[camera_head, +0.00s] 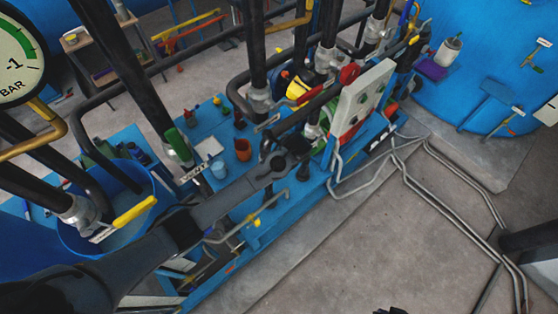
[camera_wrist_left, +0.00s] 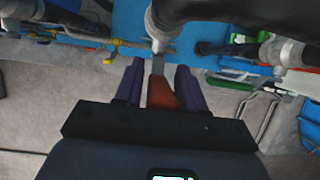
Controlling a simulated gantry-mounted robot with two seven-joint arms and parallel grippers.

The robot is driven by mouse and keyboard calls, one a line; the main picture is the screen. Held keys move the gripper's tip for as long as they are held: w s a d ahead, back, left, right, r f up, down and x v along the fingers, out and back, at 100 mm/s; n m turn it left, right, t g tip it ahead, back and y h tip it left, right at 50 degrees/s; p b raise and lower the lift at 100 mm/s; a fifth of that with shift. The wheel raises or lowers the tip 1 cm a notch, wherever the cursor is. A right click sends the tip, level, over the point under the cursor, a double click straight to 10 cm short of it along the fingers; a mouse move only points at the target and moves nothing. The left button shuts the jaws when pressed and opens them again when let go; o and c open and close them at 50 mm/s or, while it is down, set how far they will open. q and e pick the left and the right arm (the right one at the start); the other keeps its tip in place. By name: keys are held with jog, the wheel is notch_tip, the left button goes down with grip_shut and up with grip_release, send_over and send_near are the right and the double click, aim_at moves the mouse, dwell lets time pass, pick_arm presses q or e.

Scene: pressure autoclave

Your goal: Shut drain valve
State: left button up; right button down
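In the left wrist view a red-orange valve lever (camera_wrist_left: 161,93) points toward my palm from a grey valve fitting on a dark pipe (camera_wrist_left: 190,10). My left gripper (camera_wrist_left: 158,75) has its two blue-purple fingers on either side of this lever. The fingers are close to its sides, but I cannot tell whether they press on it. In the head view my left arm reaches from the lower left over the blue skid (camera_head: 262,238), and its fingers and the lever cannot be made out. A dark shape at the bottom edge may be part of my right gripper (camera_head: 390,311).
A pale control panel (camera_head: 362,98) stands near the skid's right end. A blue tub (camera_head: 72,238) and a yellow lever (camera_head: 134,211) lie at left. Dark pipes rise across the skid. Thin pipes (camera_head: 445,210) run over the floor at right. Open floor lies in front.

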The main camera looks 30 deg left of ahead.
pick_arm(q)
grip_shut()
jog(key=s+t, duration=0.1)
jog(key=s+a+f+t+h, duration=0.1)
jog(key=s+t, duration=0.1)
jog(key=s+a+n+t, duration=0.1)
jog(key=t, duration=0.1)
jog(key=shift+s+f+h, duration=0.15)
jog(key=shift+s+h, duration=0.15)
dwell(0.3)
jog(key=shift+o, duration=1.4)
grip_release()
